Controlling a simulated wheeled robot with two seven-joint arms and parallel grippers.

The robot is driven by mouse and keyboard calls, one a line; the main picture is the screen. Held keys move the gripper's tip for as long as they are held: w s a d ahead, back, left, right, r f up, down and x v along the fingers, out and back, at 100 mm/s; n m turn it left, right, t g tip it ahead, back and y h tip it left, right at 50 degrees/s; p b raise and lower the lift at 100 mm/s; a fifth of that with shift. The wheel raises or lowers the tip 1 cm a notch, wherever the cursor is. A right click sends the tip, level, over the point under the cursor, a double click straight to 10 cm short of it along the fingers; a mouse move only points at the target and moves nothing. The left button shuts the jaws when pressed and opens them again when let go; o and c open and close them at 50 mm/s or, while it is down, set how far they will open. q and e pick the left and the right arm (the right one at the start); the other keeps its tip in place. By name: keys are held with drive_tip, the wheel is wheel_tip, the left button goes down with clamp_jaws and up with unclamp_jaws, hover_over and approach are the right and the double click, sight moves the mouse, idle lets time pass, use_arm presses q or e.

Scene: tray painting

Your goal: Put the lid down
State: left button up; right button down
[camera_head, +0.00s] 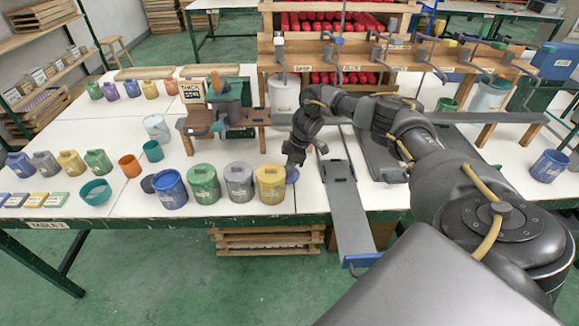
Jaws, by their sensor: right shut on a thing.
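My right gripper (292,163) points down at the front of the white table, just right of the yellow pot (271,185). It is shut on a small blue lid (292,175), which shows only in part below the fingers. I cannot tell whether the lid touches the table. A blue pot (171,190), a green pot (204,186) and a grey pot (239,184) stand in a row to the left of the yellow one. A dark round disc (148,184) is beside the blue pot. My left gripper is out of view.
A grey rail (345,200) runs to the table's front edge just right of the gripper. A teal bowl (96,191) and small coloured blocks (36,200) lie at the left. A wooden rack (350,53) stands behind. White tabletop shows between the pots and the back row.

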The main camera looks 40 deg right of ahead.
sight(298, 173)
drive_tip(key=shift+f, duration=0.2)
drive_tip(key=c, duration=1.5)
unclamp_jaws()
drive_tip(key=v, duration=1.2)
drive_tip(key=shift+r, duration=0.15)
